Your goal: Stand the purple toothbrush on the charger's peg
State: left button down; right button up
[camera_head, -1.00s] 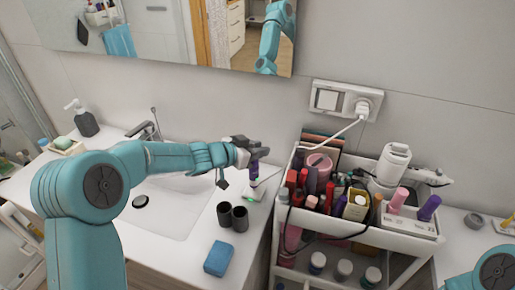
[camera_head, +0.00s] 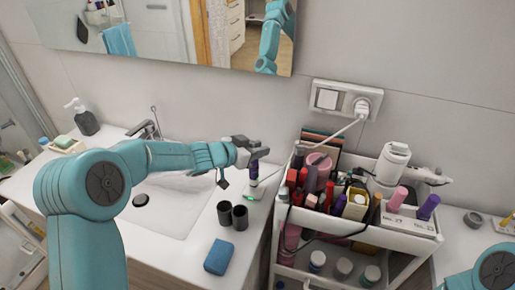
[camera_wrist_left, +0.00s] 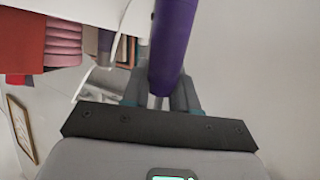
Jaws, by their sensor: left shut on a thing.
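The purple toothbrush (camera_head: 254,171) is upright in the head view, near the counter's right side. My left gripper (camera_head: 250,150) is shut on its upper part. The white charger (camera_head: 256,194) with a small green light is on the counter directly below the toothbrush. The toothbrush's lower end is at the charger; I cannot tell whether it is touching or on the peg, which is hidden. In the left wrist view, the purple handle (camera_wrist_left: 174,45) runs up from between the jaws. My right gripper is out of view.
The crowded cosmetics cart (camera_head: 410,246) is close on the right. The sink (camera_head: 170,205) is to the left. A white cable (camera_head: 325,138) runs to the wall socket.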

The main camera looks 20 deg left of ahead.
pick_arm(q)
jog(key=shift+f+b, duration=0.75)
jog(key=shift+f, duration=0.4)
jog(key=c, duration=0.8)
grip_release()
jog(key=v, duration=1.6)
jog(key=shift+s+r, duration=0.15)
jog(key=shift+r, duration=0.05)
jog(key=shift+a, duration=0.1)
